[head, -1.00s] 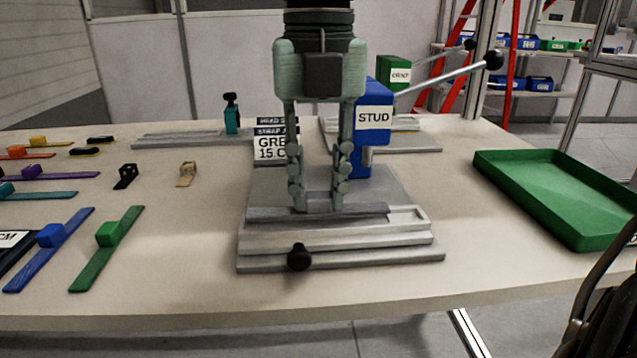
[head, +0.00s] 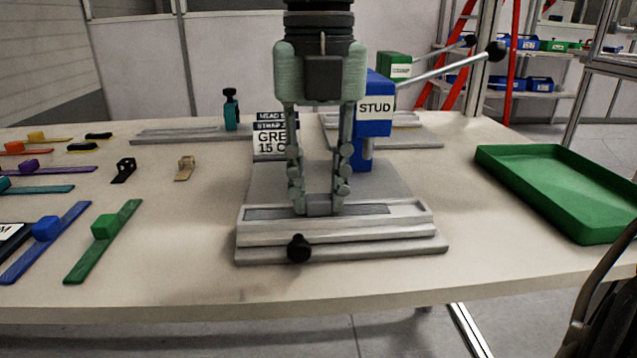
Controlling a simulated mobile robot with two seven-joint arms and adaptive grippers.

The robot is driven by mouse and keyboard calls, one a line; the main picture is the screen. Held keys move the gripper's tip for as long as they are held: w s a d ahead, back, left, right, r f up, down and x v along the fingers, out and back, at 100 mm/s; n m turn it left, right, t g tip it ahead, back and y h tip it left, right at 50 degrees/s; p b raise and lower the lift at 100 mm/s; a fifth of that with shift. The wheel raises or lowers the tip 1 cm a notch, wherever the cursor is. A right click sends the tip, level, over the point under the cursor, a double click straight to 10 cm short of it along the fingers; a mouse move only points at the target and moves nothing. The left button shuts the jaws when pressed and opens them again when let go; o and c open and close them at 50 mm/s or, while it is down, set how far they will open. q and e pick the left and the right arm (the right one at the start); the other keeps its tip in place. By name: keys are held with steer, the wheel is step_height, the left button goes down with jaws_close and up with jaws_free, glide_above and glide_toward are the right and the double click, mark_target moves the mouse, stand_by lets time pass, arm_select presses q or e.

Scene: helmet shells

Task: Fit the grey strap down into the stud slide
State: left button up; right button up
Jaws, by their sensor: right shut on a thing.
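My right gripper (head: 318,204) comes down from the top centre. Its two fingers are shut on the raised block of the grey strap (head: 365,210). The strap lies lengthwise along the recess of the stud slide (head: 405,236), its dark top about level with the slide's rim. A short stretch of bare recess shows past the strap's right end. Whether the strap touches the recess floor is hidden. The slide has a black knob (head: 299,248) on its front. The blue STUD press (head: 374,118) stands behind it. My left gripper is out of view.
A white label card (head: 272,140) stands behind the slide, partly hidden by the gripper. Several coloured straps, such as the green strap (head: 92,258), lie at the left. An empty green tray (head: 560,190) is at the right. The table between slide and tray is clear.

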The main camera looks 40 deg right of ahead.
mark_target(319, 197)
steer(key=shift+f, duration=0.2)
steer(key=o, duration=1.1)
steer(key=shift+r, duration=0.1)
step_height(319, 197, up, 12)
steer(key=shift+f, duration=0.1)
